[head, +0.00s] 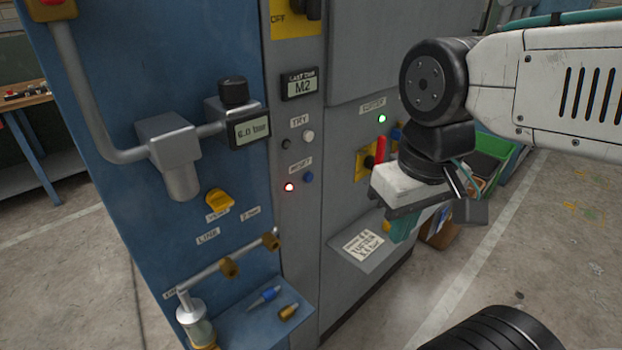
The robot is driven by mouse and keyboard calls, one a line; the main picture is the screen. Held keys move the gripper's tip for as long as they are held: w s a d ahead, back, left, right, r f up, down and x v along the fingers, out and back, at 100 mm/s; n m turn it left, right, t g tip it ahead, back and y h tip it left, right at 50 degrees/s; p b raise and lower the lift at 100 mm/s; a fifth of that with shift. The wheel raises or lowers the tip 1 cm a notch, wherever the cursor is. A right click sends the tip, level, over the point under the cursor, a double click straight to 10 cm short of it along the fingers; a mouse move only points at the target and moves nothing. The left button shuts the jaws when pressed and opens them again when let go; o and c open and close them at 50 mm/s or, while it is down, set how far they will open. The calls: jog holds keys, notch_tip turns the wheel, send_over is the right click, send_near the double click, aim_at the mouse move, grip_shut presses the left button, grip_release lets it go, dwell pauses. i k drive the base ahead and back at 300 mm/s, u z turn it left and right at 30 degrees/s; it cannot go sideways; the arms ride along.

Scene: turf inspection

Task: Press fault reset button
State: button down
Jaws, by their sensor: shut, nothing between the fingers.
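A small blue button (308,176) sits on the grey panel strip under a label that reads RESET. A red lamp (289,187) glows just left of it. My gripper (424,213) hangs at the right of the cabinet, clear of the blue button and to its right in the picture. It is shut with nothing held. Its fingertips are partly hidden by its own body and hard to make out.
Above sit a white button (308,136) and a dark button (286,144) under TRY, and a display (299,85) reading M2. A green lamp (382,118) glows at right. A red handle (380,150) stands beside my gripper. A pipe (225,264) and blue shelf (245,321) jut out lower left.

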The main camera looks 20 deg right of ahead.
aim_at(308, 176)
jog(key=z, duration=1.15)
jog(key=k, duration=1.05)
jog(key=u, duration=1.15)
jog(key=i, duration=0.5)
